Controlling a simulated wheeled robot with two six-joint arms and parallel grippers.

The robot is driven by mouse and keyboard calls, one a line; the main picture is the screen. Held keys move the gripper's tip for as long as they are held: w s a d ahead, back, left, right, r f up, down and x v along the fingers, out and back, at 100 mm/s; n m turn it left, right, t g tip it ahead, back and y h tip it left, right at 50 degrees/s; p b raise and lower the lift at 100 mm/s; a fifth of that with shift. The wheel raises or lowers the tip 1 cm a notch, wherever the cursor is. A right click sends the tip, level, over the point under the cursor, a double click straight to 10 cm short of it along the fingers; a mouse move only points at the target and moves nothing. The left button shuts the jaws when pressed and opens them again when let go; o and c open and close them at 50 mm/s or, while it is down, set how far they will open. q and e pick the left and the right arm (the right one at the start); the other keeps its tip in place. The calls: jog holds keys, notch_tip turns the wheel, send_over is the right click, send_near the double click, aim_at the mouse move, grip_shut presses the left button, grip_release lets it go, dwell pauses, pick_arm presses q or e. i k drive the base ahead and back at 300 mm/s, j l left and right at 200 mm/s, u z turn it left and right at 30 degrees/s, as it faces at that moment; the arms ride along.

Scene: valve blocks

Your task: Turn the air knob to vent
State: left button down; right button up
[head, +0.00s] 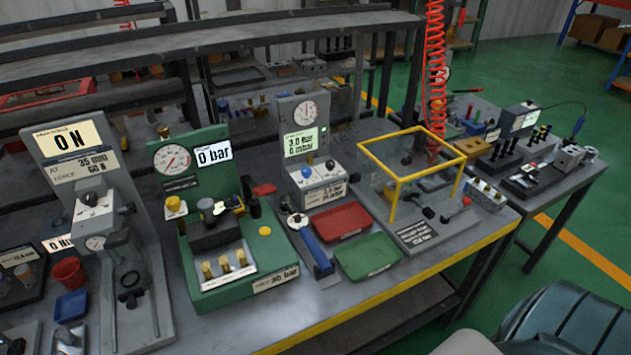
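A green test stand (265,232) stands on the bench left of centre, with a round gauge (172,158) and a display reading 0 bar (213,154). A yellow knob (173,203) is on its left side. To its right, a grey unit (325,196) carries a dial gauge (305,111), a lit display (306,141) with a bar reading, a blue knob (307,171) and a dark knob beside it. I cannot read which knob is labelled air or vent. Neither of my grippers is in view.
A red tray (341,222) and a green tray (368,256) lie in front of the grey unit. A clear box with yellow edges (392,212) stands to their right. A yellow strip marks the bench edge (385,297).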

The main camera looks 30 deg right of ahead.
aim_at(330, 164)
jog(key=k+l+z, duration=0.2)
jog(key=l, duration=0.4)
jog(key=l+z, duration=0.25)
jog(key=l, duration=0.35)
